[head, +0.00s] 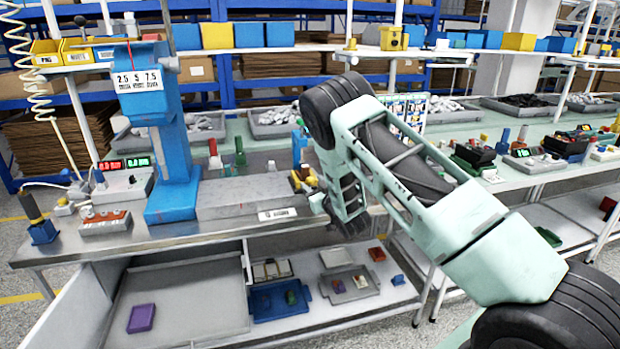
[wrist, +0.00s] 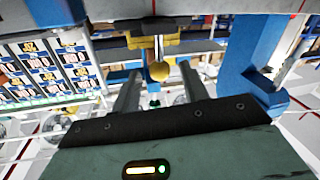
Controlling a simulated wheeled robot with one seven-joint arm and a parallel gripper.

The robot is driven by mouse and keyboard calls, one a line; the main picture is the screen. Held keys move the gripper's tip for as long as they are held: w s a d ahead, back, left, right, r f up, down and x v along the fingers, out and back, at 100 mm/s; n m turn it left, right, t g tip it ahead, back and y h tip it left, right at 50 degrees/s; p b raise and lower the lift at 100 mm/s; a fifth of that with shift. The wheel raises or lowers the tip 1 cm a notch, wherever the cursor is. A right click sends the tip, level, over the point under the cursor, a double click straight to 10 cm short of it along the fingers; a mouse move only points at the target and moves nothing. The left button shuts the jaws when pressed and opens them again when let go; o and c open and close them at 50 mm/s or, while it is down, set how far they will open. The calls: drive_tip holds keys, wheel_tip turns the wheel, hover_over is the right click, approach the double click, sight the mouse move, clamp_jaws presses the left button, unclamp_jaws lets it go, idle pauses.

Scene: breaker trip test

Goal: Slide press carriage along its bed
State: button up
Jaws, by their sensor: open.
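The blue press (head: 172,130) stands upright at the left of the bench. Its grey bed (head: 245,195) runs right from the press foot. A small yellow carriage (head: 303,179) sits at the right end of the bed, partly hidden by my arm. In the wrist view the yellow carriage part (wrist: 154,42) has a round brass knob (wrist: 160,71) on a short stem. My gripper (wrist: 160,88) is open, its two grey fingers on either side of the line to the knob. The knob appears just beyond the fingertips; I cannot tell whether it is between them. In the head view the fingers are mostly hidden.
A small controller with lit displays (head: 124,182) and a grey box with red buttons (head: 105,222) stand left of the press. Grey bins (head: 275,124) line the bench back. The lower shelf holds a blue tray (head: 281,300) and a purple block (head: 141,318).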

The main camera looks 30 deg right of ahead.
sight(312, 183)
drive_tip(key=shift+w+d, duration=0.1)
drive_tip(key=shift+w, duration=1.4)
clamp_jaws()
drive_tip(key=w+a+b, duration=0.3)
drive_tip(key=a+b, duration=0.1)
drive_tip(key=a, duration=0.6)
drive_tip(key=w+a+b, duration=0.3)
drive_tip(key=a+b, duration=0.2)
drive_tip(key=a, duration=0.6)
drive_tip(key=shift+a, duration=0.1)
unclamp_jaws()
